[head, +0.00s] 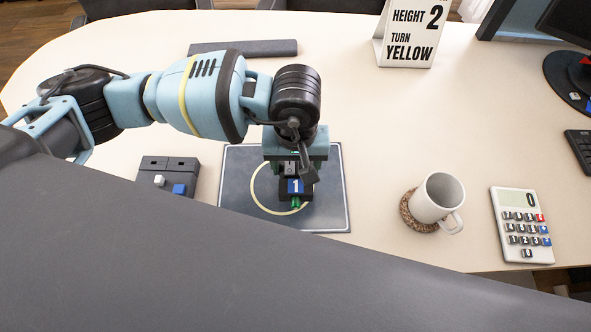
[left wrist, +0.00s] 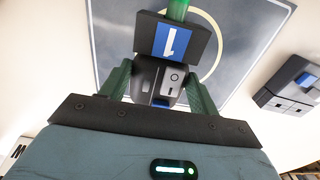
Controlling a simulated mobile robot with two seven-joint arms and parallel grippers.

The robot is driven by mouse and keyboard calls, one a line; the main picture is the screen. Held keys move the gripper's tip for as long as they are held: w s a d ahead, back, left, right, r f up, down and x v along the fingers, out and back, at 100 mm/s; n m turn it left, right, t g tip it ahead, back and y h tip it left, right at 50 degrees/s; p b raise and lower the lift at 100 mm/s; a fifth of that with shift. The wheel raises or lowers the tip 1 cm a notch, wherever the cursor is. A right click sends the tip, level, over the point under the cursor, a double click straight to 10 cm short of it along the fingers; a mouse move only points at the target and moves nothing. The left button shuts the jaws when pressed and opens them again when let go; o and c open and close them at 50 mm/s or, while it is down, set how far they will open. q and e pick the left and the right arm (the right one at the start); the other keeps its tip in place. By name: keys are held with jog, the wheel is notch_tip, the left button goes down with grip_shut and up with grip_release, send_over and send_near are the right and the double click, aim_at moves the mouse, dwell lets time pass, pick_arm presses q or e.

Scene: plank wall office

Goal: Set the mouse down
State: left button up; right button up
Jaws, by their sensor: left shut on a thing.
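My left gripper (head: 296,185) points down over the dark mat (head: 238,205) with a yellow ring. The mouse is over the ring area. I cannot tell whether it touches the mat. My right gripper is not in view.
A dark box with buttons (head: 170,170) is left of the mat. A white mug (head: 436,197) on a cork coaster and a calculator (head: 520,226) are to the right. A grey bar (head: 243,48) and a sign (head: 406,35) stand behind. Table is clear between mat and mug.

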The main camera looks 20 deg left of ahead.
aim_at(296, 174)
pick_arm(q)
jog(key=shift+f, duration=1.75)
jog(key=shift+f, duration=0.1)
jog(key=o, duration=1.1)
jog(key=shift+c, duration=0.2)
notch_tip(296, 174, up, 12)
jog(key=shift+r, duration=0.15)
